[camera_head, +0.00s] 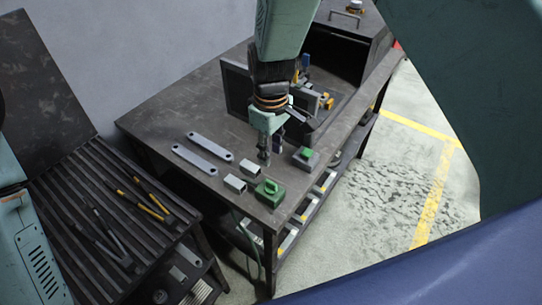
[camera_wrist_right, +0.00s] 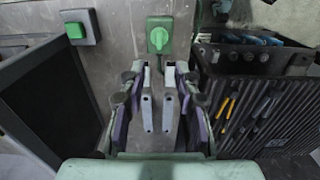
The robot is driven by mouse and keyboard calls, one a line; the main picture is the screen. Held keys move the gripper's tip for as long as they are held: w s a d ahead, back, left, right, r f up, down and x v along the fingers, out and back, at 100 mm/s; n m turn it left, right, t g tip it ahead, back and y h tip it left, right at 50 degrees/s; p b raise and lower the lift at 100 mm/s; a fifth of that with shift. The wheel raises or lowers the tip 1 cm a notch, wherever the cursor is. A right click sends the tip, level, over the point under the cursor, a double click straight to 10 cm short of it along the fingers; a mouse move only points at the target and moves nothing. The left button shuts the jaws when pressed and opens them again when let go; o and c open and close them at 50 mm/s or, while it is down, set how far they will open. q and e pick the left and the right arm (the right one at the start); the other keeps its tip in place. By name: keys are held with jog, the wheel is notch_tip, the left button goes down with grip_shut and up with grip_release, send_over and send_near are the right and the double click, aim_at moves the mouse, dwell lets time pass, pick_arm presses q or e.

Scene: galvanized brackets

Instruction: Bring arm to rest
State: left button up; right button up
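My right gripper (camera_head: 264,153) hangs down over the workbench (camera_head: 160,117), above and behind the green switch box (camera_head: 270,192). In the right wrist view, its two fingers (camera_wrist_right: 158,100) stand apart with a narrow gap and nothing visible between them. Two long grey brackets (camera_head: 210,147) (camera_head: 194,160) lie flat on the bench to its left. A short light bracket (camera_head: 235,184) lies near the green box. My left gripper does not show in the head view.
A second green switch on a grey base (camera_head: 306,157) sits right of my gripper. A dark open case (camera_head: 236,88) stands behind it. A slatted rack (camera_head: 80,215) with yellow-handled tools (camera_head: 152,203) is at the left. Floor at the right is clear.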

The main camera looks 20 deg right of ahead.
dwell(0.5)
jog(key=s+d+f+m+t+b, duration=0.2)
jog(key=s+d+f+m+b, duration=0.15)
jog(key=f, duration=0.45)
jog(key=s+d+f+m+t+b, duration=0.2)
jog(key=s+d+f+b, duration=0.15)
jog(key=f, duration=0.45)
jog(key=s+d+f+m+g+b, duration=0.1)
jog(key=s+f+g+b, duration=0.3)
jog(key=s+f+b, duration=0.9)
jog(key=s+f+m, duration=0.1)
jog(key=s+f, duration=0.6)
jog(key=s, duration=0.3)
jog(key=shift+s+d+f, duration=0.15)
jog(key=shift+s+d, duration=0.2)
jog(key=shift+s+m, duration=0.1)
jog(key=shift+m, duration=0.15)
